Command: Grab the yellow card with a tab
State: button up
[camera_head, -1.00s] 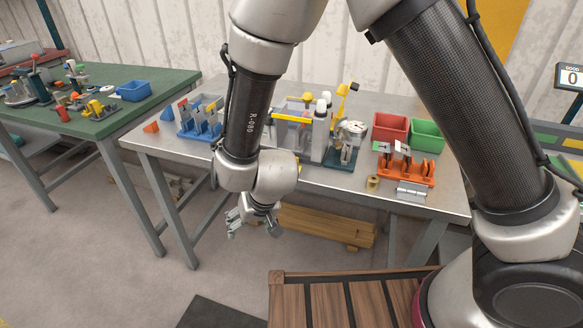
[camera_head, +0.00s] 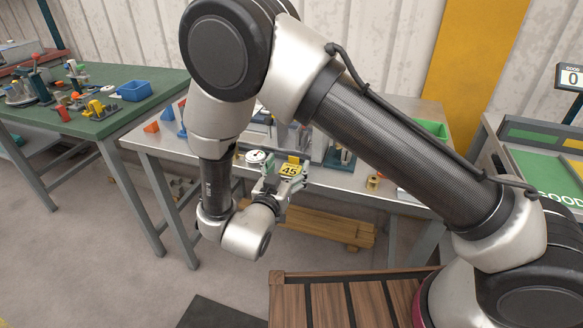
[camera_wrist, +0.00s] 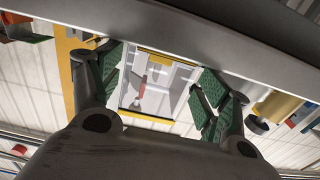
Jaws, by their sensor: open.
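The yellow card marked 45 (camera_head: 291,170) shows at the front of the bench in the head view, with a small upright tab at its upper edge. My gripper (camera_head: 279,176) is right beside it, just to its left in the picture, and partly overlaps it. In the wrist view my gripper (camera_wrist: 160,92) is open, its two green-padded fingers spread with nothing clasped between them. A thin yellow edge lies low between the fingers there; I cannot tell whether it is the card. Whether the gripper touches the card is unclear.
The grey metal bench (camera_head: 160,148) carries a white dial gauge (camera_head: 256,156), a brass cylinder (camera_head: 374,181) and a green bin (camera_head: 432,129). My arm hides much of its middle. A green table (camera_head: 100,112) stands left. A wooden slatted surface (camera_head: 330,300) is in front.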

aim_at(293, 158)
jog(key=x, duration=0.3)
jog(key=shift+w+d+f, duration=0.1)
jog(key=shift+w, duration=0.2)
jog(key=shift+c, duration=0.4)
jog(key=c, duration=0.8)
